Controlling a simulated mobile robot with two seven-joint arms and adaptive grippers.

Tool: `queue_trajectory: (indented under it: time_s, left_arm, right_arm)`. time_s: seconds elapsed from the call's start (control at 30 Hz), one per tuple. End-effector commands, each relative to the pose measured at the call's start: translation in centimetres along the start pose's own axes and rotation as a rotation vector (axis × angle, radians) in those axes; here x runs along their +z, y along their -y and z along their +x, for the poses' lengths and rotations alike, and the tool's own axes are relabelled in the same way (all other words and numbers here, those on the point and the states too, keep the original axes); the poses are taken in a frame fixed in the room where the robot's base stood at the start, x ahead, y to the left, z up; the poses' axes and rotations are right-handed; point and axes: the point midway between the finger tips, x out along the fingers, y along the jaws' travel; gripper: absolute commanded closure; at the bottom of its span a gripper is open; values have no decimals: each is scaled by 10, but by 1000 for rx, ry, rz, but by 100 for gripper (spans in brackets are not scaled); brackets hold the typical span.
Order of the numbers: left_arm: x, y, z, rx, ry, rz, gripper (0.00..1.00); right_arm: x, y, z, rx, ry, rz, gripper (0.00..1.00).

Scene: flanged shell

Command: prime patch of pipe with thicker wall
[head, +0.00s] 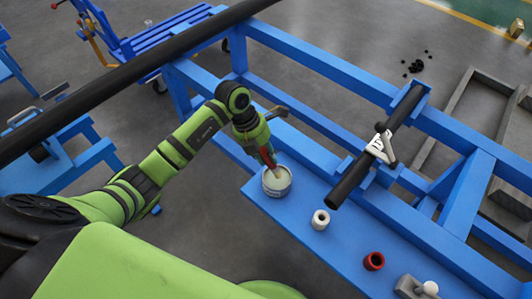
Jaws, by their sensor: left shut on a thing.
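My left gripper (262,146) is shut on a brush (268,158) with a reddish part pointing down. The brush's lower end is in or over the mouth of an open can (277,187) of pale contents; the gripper hides much of the brush. A short dark pipe (347,184) lies across the blue frame to the right, apart from the gripper. A white tool or clamp (382,146) sits on it. A long black pipe (120,77) crosses the upper left. Wall thickness cannot be told from here. My right gripper is out of view.
The can stands on a blue bench shelf (345,235). A white ring-shaped piece (320,219), a red ring-shaped piece (374,261) and a grey block (408,286) stand along it. Blue frame beams (320,66) rise behind. Dark bits (416,66) lie on the floor.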

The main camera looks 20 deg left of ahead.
Motion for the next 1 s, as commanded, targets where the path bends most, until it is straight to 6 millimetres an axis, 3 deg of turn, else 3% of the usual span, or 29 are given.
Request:
queue_trajectory:
  time_s: [1.0]
  left_arm:
    - [-1,-4,11,0,0,0,100]
  right_arm:
    - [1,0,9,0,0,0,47]
